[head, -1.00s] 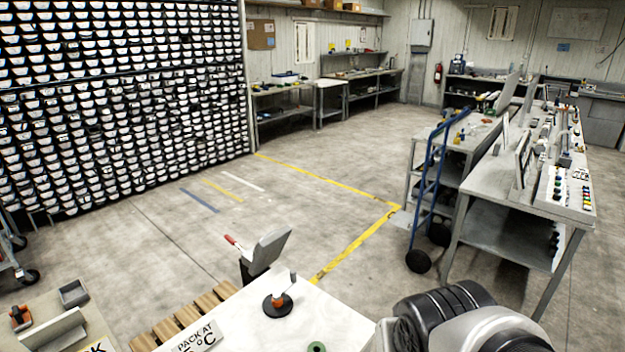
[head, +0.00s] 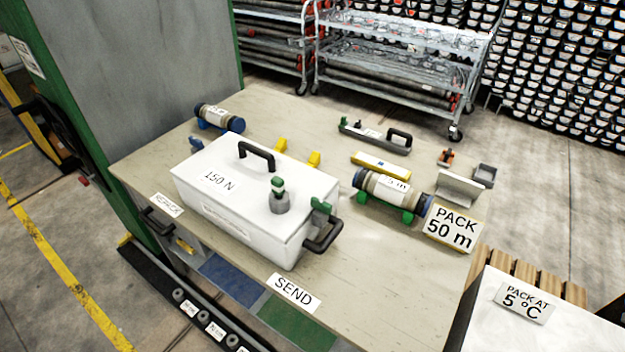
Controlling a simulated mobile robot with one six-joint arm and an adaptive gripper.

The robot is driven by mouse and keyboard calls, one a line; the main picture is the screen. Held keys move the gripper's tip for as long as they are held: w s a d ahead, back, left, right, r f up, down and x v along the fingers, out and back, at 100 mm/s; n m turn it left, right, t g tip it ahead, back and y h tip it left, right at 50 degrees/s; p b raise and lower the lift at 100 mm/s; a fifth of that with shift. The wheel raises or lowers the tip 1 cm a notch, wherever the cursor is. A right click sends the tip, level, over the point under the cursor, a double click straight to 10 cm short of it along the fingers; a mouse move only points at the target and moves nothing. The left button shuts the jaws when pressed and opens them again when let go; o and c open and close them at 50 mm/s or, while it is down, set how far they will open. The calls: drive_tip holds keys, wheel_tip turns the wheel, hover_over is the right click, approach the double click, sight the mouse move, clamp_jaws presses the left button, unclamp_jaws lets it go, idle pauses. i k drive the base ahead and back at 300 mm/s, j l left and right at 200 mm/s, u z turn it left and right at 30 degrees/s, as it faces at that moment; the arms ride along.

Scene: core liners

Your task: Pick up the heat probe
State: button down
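My gripper is not in view. I cannot tell for sure which thing is the heat probe. A grey tool with a black handle and a green part at one end (head: 375,137) lies at the back of the beige table. A grey knob-like piece with a green top (head: 278,197) stands on the lid of a white case (head: 235,215). A small orange and dark piece (head: 446,157) sits at the table's far right, beside a small grey open box (head: 484,175).
The beige table (head: 370,290) bears a core tube on green supports (head: 388,190), another on blue supports (head: 219,118) and a yellow bar (head: 380,165). A white-topped surface (head: 500,325) adjoins at lower right. A wire cart (head: 400,65) stands behind. The table's front right is clear.

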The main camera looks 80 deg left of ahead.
sight(277, 185)
drive_tip(key=u, duration=3.05)
drive_tip(key=i+j+z, duration=0.15)
drive_tip(key=i+j, duration=0.2)
drive_tip(key=i+j+z, duration=0.1)
drive_tip(key=i+j, duration=0.2)
drive_tip(key=j, duration=0.15)
